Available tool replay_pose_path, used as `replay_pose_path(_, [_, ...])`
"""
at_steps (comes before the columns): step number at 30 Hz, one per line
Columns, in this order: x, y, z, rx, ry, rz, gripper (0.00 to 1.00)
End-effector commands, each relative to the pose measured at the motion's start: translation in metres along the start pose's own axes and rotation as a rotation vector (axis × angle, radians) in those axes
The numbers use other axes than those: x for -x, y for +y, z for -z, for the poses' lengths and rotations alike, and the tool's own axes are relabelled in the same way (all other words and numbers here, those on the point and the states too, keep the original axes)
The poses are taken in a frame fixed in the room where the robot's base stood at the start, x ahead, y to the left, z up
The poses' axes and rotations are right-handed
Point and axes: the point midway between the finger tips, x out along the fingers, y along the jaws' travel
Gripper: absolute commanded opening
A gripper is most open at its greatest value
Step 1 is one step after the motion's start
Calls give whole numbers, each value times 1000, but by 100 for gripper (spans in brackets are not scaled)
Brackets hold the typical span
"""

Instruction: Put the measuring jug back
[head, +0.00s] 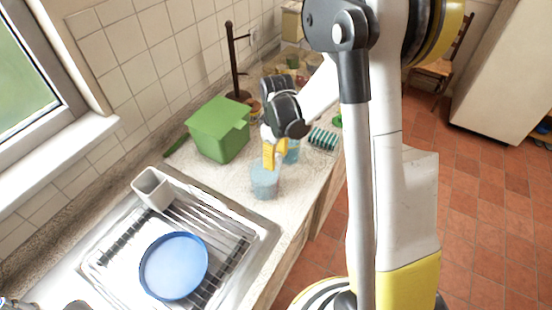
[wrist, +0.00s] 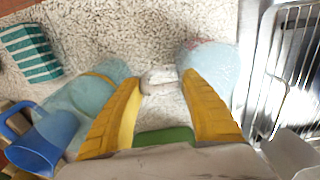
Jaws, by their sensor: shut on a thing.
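The measuring jug, as I take it, is a pale blue translucent vessel (head: 264,182) on the counter beside the sink. In the wrist view its body (wrist: 212,62), with faint reddish marks, is at the upper right. My gripper (head: 270,155) is just above and behind it. In the wrist view the yellow fingers (wrist: 165,85) are apart, with a small whitish piece between their tips that looks like the jug's handle. The jug seems upright; whether it touches the counter I cannot tell.
Another pale blue vessel (wrist: 95,90) is close on the left, with a blue mug (wrist: 35,150) beyond it. A striped teal item (head: 322,138) lies nearby. A green box (head: 218,130) stands behind. The sink rack (head: 215,235) holds a blue plate (head: 173,265).

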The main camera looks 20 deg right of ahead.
Motion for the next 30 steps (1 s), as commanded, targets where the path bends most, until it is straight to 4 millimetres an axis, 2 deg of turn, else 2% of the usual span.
replay_pose_path(3, [-3,0,0,0,0,0,6])
replay_pose_path(4, [-4,0,0,0,0,0,50])
replay_pose_path(5, [-3,0,0,0,0,0,55])
replay_pose_path(13, [-2,0,0,0,0,0,55])
replay_pose_path(17, [5,0,0,0,0,0,55])
replay_pose_path(20, [22,0,0,0,0,0,55])
replay_pose_path(30, [97,0,0,0,0,0,55])
